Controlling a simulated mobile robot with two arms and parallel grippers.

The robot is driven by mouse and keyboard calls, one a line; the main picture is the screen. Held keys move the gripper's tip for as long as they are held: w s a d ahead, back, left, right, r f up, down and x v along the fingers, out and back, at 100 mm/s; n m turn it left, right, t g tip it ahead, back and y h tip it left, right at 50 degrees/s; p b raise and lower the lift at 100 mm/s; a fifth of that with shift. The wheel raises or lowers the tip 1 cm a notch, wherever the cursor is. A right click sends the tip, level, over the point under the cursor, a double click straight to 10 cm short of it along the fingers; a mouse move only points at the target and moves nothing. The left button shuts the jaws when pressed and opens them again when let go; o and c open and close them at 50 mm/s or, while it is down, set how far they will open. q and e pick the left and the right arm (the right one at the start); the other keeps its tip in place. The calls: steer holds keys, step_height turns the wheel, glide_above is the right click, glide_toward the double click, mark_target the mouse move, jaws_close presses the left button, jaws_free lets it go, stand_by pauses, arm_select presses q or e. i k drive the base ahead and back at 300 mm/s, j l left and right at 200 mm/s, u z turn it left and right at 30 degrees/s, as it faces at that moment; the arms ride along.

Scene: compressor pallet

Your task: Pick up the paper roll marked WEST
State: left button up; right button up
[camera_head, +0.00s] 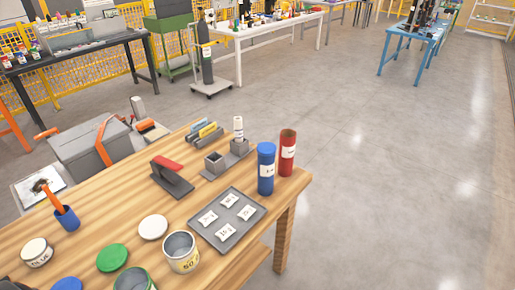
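A blue upright roll (266,170) stands near the right end of the wooden table. A red-brown upright roll (287,154) stands just behind it to the right. Each has a white label, but the lettering is too small to read, so I cannot tell which roll is marked WEST. A small white roll (238,127) stands upright in a grey holder (239,146) to the left of them. Neither of my grippers is in view.
The floor (390,200) to the right is clear.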

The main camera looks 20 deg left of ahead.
mark_target(238, 128)
steer(key=i+l+u, duration=0.15)
steer(key=u, duration=0.25)
steer(key=l+u, duration=0.4)
steer(key=i+l+u, duration=0.15)
steer(key=u, duration=0.25)
steer(key=l+u, duration=0.65)
steer(key=u, duration=0.2)
steer(key=k+l, duration=0.1)
steer(key=l, duration=0.3)
steer(key=k+l+u, duration=0.1)
steer(key=l, duration=0.35)
steer(key=k+l+u, duration=0.1)
steer(key=l, duration=0.3)
steer(key=k+l, duration=0.1)
steer(key=l, duration=0.3)
steer(key=k+l+u, duration=0.1)
steer(key=l, duration=0.3)
steer(key=k+l, duration=0.15)
steer(key=l, duration=0.25)
steer(key=u, duration=0.05)
